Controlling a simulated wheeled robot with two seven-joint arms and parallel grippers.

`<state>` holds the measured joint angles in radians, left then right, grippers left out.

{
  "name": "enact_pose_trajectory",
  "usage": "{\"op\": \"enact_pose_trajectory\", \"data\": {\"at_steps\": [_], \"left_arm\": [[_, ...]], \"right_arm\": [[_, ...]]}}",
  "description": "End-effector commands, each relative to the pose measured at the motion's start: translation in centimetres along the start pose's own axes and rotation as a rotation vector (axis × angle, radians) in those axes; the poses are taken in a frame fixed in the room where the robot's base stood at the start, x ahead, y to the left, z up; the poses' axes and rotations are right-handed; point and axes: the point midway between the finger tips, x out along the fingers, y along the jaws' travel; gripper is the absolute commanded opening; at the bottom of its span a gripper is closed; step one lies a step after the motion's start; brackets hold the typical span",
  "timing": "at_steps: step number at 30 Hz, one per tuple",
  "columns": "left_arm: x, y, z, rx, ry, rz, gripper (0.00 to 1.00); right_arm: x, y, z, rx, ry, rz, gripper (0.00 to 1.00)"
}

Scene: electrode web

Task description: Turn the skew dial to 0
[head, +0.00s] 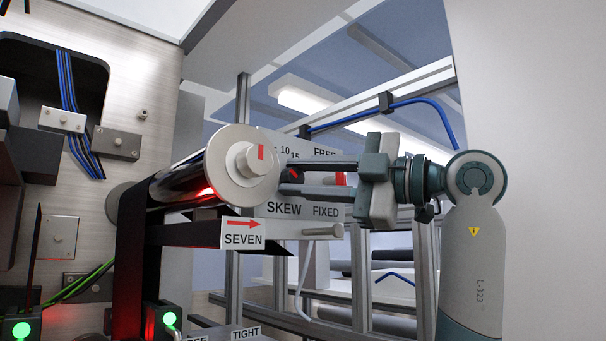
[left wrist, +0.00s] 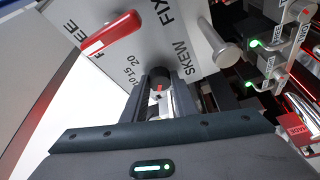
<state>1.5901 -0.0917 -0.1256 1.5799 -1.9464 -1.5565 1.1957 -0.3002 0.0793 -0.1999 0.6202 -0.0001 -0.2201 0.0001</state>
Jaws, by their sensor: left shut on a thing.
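The skew dial (left wrist: 160,78) is a small dark knob with a red mark, on a pale panel (left wrist: 190,35) lettered SKEW. In the left wrist view it sits between the fingertips of my left gripper (left wrist: 160,92), which is shut on it. The scale numbers 10, 15 and 20 show beside it; the 0 is hidden, and I cannot tell which number the mark points to. My right gripper is not in view.
A red lever (left wrist: 110,35) lies between FREE and FIXED on the same panel. A metal peg (left wrist: 228,55) sticks out below. The pale roller end (head: 242,165) stands close before my fingers, with the SEVEN sign (head: 243,234) under it. Green-lit switches (head: 170,319) sit low at left.

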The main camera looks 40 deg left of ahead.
Motion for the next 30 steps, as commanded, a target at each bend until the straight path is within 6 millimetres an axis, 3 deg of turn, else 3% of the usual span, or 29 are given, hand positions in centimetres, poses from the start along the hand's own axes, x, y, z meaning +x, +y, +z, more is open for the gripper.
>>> {"op": "enact_pose_trajectory", "data": {"at_steps": [19,20,22,30], "left_arm": [[0.0,0.03,-0.01,-0.075,-0.001,-0.03,0.03],[0.0,0.03,-0.01,-0.075,-0.001,-0.03,0.28],[0.0,0.03,-0.01,-0.074,-0.001,-0.03,0.44],[-0.02,0.02,0.0,-0.073,-0.001,-0.03,0.44]], "right_arm": [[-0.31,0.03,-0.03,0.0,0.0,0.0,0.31],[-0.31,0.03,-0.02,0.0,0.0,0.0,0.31],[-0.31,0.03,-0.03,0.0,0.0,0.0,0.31],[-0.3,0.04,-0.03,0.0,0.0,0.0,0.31]]}}
